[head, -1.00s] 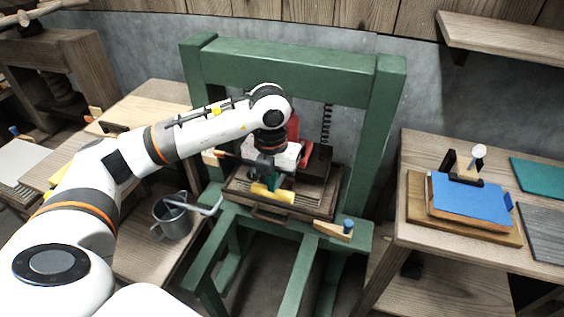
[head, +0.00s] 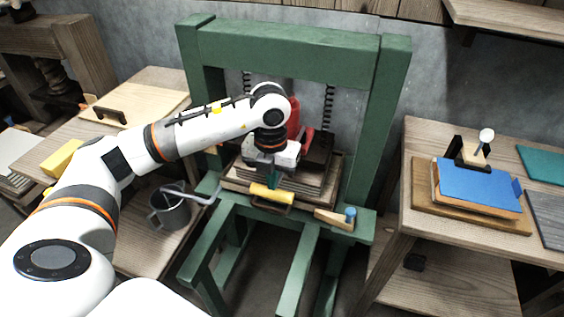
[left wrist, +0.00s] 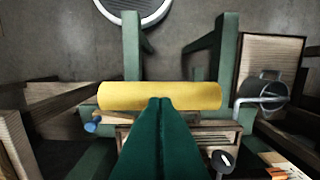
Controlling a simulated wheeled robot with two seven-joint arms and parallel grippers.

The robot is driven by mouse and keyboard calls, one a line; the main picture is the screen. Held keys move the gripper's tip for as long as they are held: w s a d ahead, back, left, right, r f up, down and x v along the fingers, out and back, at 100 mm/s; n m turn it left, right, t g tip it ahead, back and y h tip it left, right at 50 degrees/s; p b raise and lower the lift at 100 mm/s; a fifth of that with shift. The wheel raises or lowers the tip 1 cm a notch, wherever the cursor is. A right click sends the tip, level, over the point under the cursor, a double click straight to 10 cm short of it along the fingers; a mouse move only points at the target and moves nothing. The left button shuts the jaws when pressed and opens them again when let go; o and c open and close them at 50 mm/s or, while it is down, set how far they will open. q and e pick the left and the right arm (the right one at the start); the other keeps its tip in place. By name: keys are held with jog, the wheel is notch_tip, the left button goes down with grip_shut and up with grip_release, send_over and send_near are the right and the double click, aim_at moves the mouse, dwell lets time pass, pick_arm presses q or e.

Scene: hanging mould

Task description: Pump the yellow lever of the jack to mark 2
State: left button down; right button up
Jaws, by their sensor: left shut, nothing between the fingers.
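The yellow lever handle (head: 272,193) shows in front of the wooden boards at the foot of the green press frame. In the left wrist view the yellow handle (left wrist: 120,95) lies crosswise at my fingertips. My left gripper (head: 268,180) is shut with nothing between its green fingers; the fingertips (left wrist: 160,101) overlap the handle from above, and seem to touch it. The red jack body (head: 294,118) stands behind my wrist, partly hidden. I cannot read any mark on it. My right gripper is not in view.
The green frame (head: 285,60) has coil springs between its posts. A wooden wedge (head: 330,217) with a blue peg sits on its right front rail. A grey metal can (head: 170,210) stands at left. A side table at right holds a blue-topped block (head: 478,187).

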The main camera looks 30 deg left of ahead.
pick_arm(q)
notch_tip(320, 180, down, 5)
jog(key=b, duration=0.3)
jog(key=shift+f+b, duration=0.15)
jog(key=shift+b, duration=0.2)
notch_tip(320, 180, up, 11)
jog(key=p, duration=0.7)
jog(key=shift+p, duration=0.35)
jog(key=shift+r, duration=0.2)
notch_tip(320, 180, up, 6)
jog(key=p, duration=0.4)
send_over(273, 194)
jog(key=w, duration=0.1)
jog(key=shift+w+a+f, duration=0.1)
jog(key=shift+a+f, duration=0.05)
jog(key=shift+a, duration=0.3)
